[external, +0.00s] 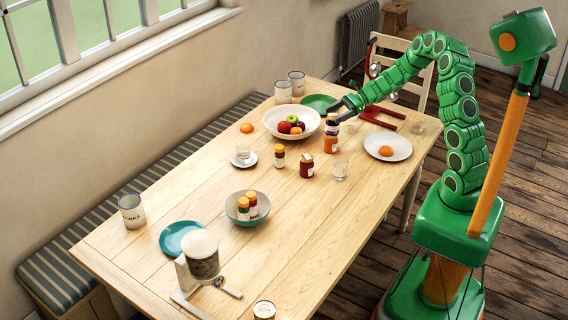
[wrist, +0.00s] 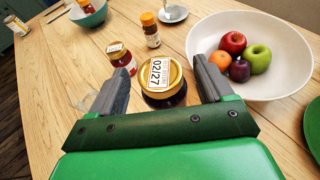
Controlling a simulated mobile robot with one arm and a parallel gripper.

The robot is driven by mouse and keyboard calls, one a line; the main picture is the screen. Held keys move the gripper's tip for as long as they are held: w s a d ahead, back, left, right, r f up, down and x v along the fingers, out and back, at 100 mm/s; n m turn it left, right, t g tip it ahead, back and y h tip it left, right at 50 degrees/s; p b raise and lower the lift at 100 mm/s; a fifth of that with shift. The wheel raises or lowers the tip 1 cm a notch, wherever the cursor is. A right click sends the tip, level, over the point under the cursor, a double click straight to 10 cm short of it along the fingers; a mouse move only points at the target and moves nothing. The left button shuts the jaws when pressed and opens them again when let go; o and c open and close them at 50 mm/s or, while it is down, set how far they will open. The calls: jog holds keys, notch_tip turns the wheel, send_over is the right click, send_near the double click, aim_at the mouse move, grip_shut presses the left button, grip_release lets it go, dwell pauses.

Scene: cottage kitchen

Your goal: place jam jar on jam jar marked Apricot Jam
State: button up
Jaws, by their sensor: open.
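A dark jam jar with a gold lid (external: 332,127) stands upright on top of an orange-red jar with a white label (external: 331,145). In the wrist view the upper jar (wrist: 163,96) has a lid label reading "02/27", and it hides the jar below it. My gripper (external: 338,109) is open at the upper jar; in the wrist view its fingers (wrist: 163,64) are on either side of the lid, with gaps. Another dark red jam jar (external: 307,167) stands alone nearby, and it also shows in the wrist view (wrist: 123,64). The lower jar's label is too small to read.
A white fruit bowl (external: 276,128) is close behind the stack. A red frame (external: 376,112) lies behind.

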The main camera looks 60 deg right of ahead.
jog(key=v, duration=0.8)
jog(key=s+a+r+n+g+h, duration=0.1)
jog(key=s+a+r+n+g, duration=0.3)
jog(key=s+a+n, duration=0.5)
jog(key=s+a+r+n+g+h, duration=0.1)
jog(key=s+a+r+n+g, duration=0.4)
jog(key=a, duration=0.6)
jog(key=s+d+r+n+h, duration=0.1)
jog(key=s+n+h, duration=0.3)
jog(key=s, duration=0.8)
jog(key=s+d+r+n+h, duration=0.1)
jog(key=s+n+h, duration=0.4)
jog(key=s, duration=0.7)
jog(key=shift+s+r+n+g, duration=0.4)
jog(key=shift+r+n, duration=0.1)
jog(key=shift+n, duration=0.6)
